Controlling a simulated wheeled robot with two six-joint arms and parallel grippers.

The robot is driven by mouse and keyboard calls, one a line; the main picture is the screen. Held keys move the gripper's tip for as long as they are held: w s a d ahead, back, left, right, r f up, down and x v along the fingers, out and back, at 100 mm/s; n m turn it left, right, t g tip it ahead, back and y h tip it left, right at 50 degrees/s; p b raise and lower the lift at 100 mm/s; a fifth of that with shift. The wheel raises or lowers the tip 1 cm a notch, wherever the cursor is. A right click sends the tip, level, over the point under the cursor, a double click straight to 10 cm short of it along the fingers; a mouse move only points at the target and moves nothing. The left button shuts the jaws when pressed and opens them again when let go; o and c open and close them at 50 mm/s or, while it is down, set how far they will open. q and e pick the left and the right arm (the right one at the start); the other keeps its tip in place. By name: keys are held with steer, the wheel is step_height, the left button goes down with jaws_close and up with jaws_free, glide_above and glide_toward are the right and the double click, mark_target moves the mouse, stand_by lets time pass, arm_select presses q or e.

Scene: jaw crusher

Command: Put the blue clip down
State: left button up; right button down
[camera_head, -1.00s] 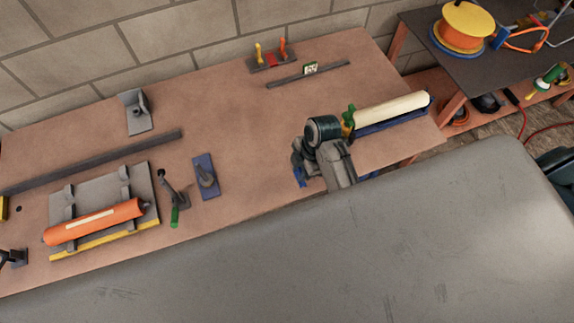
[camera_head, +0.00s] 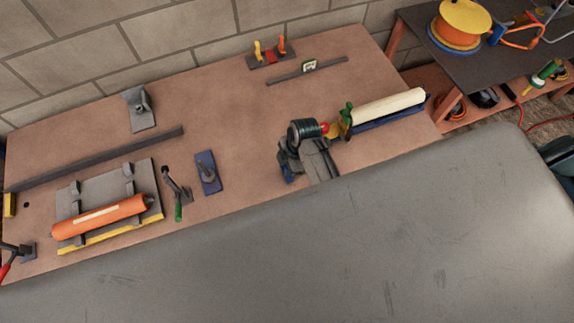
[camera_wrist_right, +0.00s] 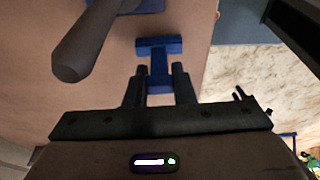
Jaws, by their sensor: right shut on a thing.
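The blue clip (camera_wrist_right: 159,58) is between the two dark fingers of my right gripper (camera_wrist_right: 160,82) in the right wrist view. Its wide bar shows beyond the fingertips, over the brown bench surface. Whether it touches the bench is not clear. In the head view my right gripper (camera_head: 287,176) is over the bench's front part, right of the blue plate with a grey post (camera_head: 207,173). Only a small dark-blue bit of the clip shows there. The post also shows close by in the right wrist view (camera_wrist_right: 85,45). My left gripper is not in view.
The bench (camera_head: 235,110) is clear around its middle. An orange roller (camera_head: 100,217) rests in a grey cradle at left, beside a green-handled clamp (camera_head: 176,195). A cream roller (camera_head: 388,107) lies at right. The bench's edge is close right of the clip in the wrist view.

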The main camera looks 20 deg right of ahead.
steer(key=c, duration=1.2)
jaws_free()
steer(key=b+v, duration=0.2)
steer(key=v, duration=1)
steer(key=shift+b, duration=0.3)
steer(key=shift+r, duration=0.1)
